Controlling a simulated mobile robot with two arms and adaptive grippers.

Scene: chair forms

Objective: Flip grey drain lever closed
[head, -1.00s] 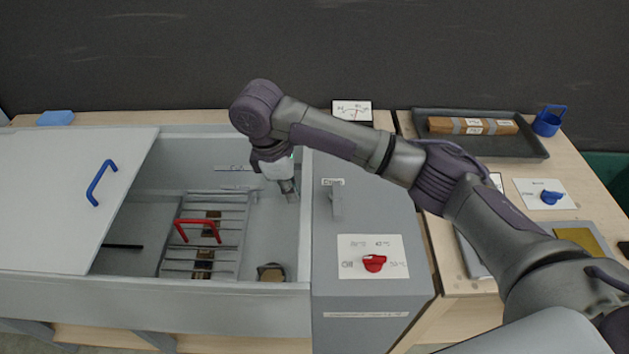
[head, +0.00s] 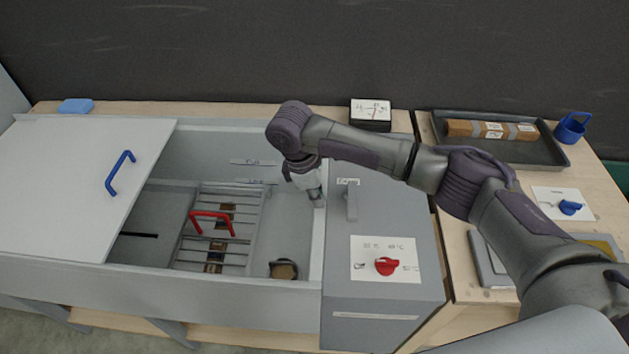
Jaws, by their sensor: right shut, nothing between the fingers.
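The grey drain lever (head: 351,203) stands on top of the grey control box, under a small label, to the right of the tank. My right gripper (head: 318,201) is shut and empty. It points down at the tank's right wall, a little left of the lever, and looks apart from it. My left gripper is not in the view.
The tank (head: 200,280) has a sliding lid (head: 75,190) with a blue handle and holds a rack with a red handle (head: 212,217). A red knob (head: 386,266) sits on the control box. A dark tray (head: 540,150) with a wrapped parcel lies at the right.

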